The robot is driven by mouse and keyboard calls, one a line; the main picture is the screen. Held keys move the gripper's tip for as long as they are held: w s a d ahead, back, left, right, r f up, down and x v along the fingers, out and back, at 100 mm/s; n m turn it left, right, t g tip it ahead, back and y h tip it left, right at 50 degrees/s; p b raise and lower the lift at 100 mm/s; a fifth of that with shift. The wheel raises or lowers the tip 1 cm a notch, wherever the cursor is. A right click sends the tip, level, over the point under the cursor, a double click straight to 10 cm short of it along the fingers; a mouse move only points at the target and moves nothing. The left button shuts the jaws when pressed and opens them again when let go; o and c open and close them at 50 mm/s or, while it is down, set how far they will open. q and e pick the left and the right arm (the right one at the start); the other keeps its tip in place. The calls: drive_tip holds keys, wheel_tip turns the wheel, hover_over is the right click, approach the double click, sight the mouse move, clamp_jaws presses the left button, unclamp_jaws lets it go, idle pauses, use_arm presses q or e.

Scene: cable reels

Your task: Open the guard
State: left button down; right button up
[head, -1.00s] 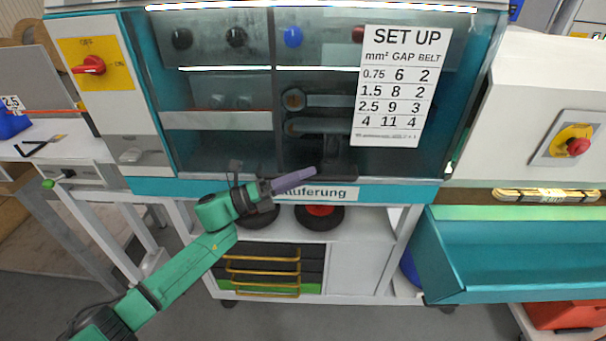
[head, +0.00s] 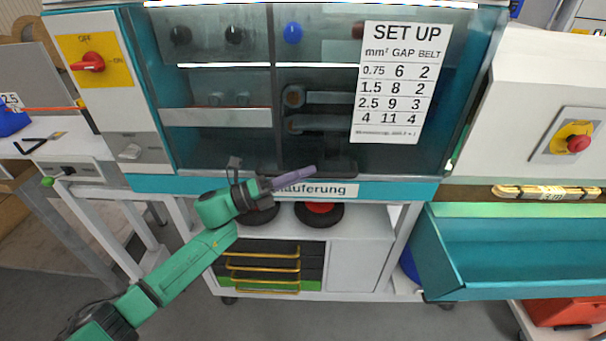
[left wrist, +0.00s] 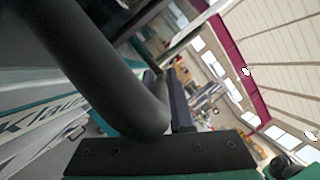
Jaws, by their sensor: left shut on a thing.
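The guard (head: 320,135) is the see-through front panel of the teal machine, and it is down over the inside. A dark handle bar (head: 335,168) runs along its lower edge. My left gripper (head: 293,179), with purple fingers, is at the left part of this handle. In the left wrist view the dark curved handle (left wrist: 105,65) fills the left and runs down to my left gripper (left wrist: 175,105), which is shut on it. The exact contact is partly hidden. My right gripper is not in view.
A set-up sign (head: 400,83) is on the panel. A red switch (head: 86,62) is at the left and another (head: 577,143) at the right. A teal trough (head: 510,255) juts out at lower right. A drawer cart (head: 355,265) stands below.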

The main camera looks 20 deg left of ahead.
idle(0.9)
use_arm(q)
wheel_tip(320, 180, up, 37)
drive_tip(key=p, duration=1.8)
drive_tip(key=shift+r, duration=0.2)
drive_tip(key=c, duration=0.8)
unclamp_jaws()
